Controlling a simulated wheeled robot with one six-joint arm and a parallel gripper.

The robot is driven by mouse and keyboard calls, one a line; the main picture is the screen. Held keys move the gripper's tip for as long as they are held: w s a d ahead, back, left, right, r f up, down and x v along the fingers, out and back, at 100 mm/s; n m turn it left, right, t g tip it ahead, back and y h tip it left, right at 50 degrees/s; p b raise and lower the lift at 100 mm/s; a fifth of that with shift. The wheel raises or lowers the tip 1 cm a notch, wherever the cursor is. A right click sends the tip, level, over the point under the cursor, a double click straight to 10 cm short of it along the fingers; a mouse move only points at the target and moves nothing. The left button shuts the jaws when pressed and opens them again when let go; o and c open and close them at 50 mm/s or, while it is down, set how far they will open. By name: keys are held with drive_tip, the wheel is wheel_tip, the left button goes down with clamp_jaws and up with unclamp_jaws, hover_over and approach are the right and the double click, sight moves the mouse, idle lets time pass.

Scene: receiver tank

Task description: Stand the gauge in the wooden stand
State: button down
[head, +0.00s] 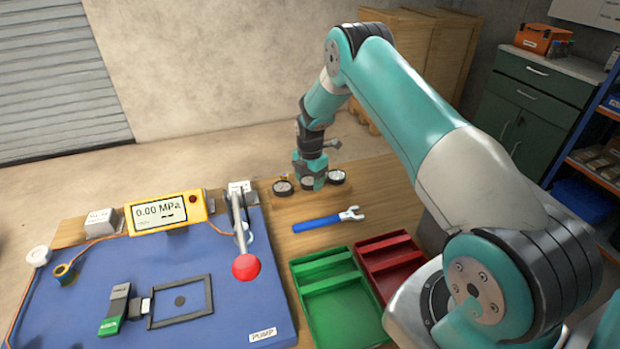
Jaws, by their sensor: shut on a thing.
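The wooden stand (322,193) is at the far edge of the table, close in colour to the tabletop. Three round dark-rimmed gauges show there in a row: a left gauge (283,187), a middle gauge (308,183) and a right gauge (337,177). My gripper (310,178) points down at the middle of the row and is shut on the middle gauge. Its fingers are small and partly hidden in this view. I cannot tell whether the held gauge touches the stand or hangs just above it.
A blue-handled wrench (328,220) lies in front of the stand. A green tray (335,302) and a red tray (392,262) are nearer. A blue mat (100,285) at left carries a yellow 0.00 MPa meter (165,212) and a red-knobbed lever (246,266).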

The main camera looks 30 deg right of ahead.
drive_tip(key=shift+f, duration=0.2)
drive_tip(key=shift+c, duration=1.3)
unclamp_jaws()
drive_tip(key=shift+r, duration=0.1)
